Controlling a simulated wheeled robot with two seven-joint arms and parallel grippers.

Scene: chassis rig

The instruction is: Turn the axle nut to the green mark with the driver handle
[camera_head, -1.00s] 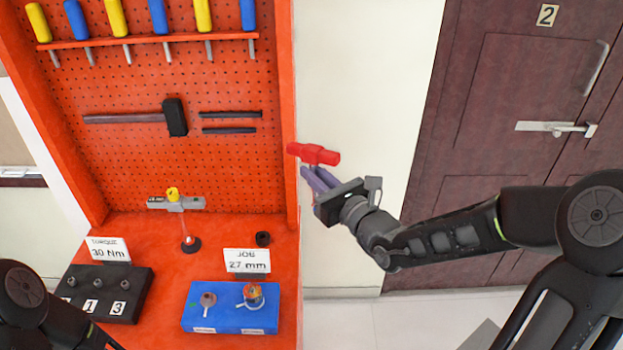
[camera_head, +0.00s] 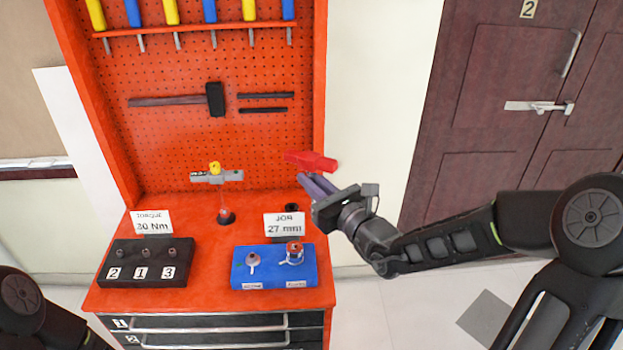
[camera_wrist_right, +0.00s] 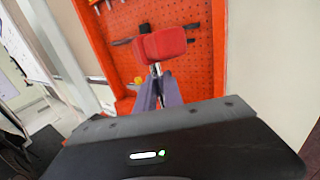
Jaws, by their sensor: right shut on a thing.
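The red driver handle (camera_head: 311,161) is held in the air by my right gripper (camera_head: 318,186), in front of the workbench's right edge. In the right wrist view the red handle (camera_wrist_right: 162,45) sits above the closed fingers (camera_wrist_right: 158,92), which grip its metal shank. The block's front labels are too small to read, and I cannot make out a green mark. My left gripper is out of view; only part of its arm shows at lower left.
A black block (camera_head: 130,271) with sockets numbered 2, 1, 3 stands left. Signs read "TORQUE 30 Nm" (camera_head: 152,222) and "JOB 27 mm" (camera_head: 284,225). A small stand with a yellow-knobbed grey tool (camera_head: 217,176) is behind. Screwdrivers and a hammer hang on the orange pegboard (camera_head: 180,70).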

